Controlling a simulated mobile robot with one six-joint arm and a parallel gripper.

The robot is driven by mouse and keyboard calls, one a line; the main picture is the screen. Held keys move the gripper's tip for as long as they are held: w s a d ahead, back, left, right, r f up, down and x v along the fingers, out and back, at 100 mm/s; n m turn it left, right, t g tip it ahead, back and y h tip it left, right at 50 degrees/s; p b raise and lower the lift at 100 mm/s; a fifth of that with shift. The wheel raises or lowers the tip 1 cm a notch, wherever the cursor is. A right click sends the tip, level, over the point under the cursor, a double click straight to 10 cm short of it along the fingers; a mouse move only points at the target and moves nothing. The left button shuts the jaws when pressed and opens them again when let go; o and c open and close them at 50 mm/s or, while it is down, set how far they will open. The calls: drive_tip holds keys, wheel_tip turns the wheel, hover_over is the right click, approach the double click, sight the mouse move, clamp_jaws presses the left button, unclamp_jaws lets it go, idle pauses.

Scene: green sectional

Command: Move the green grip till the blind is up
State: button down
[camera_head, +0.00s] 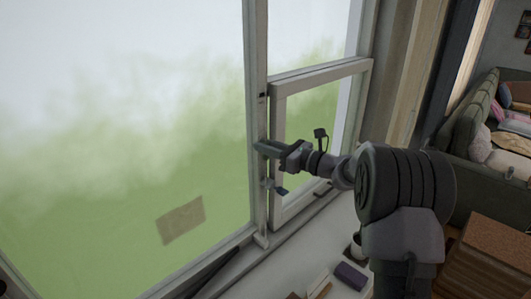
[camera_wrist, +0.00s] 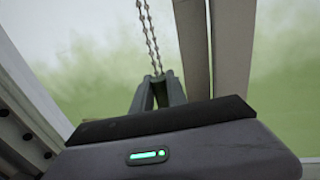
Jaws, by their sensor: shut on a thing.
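My gripper (camera_head: 268,148) is at the window's upright frame post, beside the small side sash. In the wrist view a pair of thin beaded chains (camera_wrist: 148,35) comes down from above to the fingertips of my gripper (camera_wrist: 157,78). The fingers are shut on the chain there. I cannot make out the green grip; whatever sits between the fingertips is hidden by them. No blind cloth shows over the glass in either view.
A grey window handle (camera_head: 279,189) sticks out just below my gripper. The side sash (camera_head: 374,67) stands at an angle to the right. Small items, among them a dark purple block (camera_head: 350,275), lie on the sill below. A green sofa (camera_head: 462,135) is at the far right.

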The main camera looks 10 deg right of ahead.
drive_tip(key=shift+r, duration=0.5)
drive_tip(key=c, duration=1.6)
unclamp_jaws()
drive_tip(key=shift+o, duration=0.2)
drive_tip(key=v, duration=1.7)
drive_tip(key=shift+b, duration=0.4)
drive_tip(key=shift+s+d, duration=0.15)
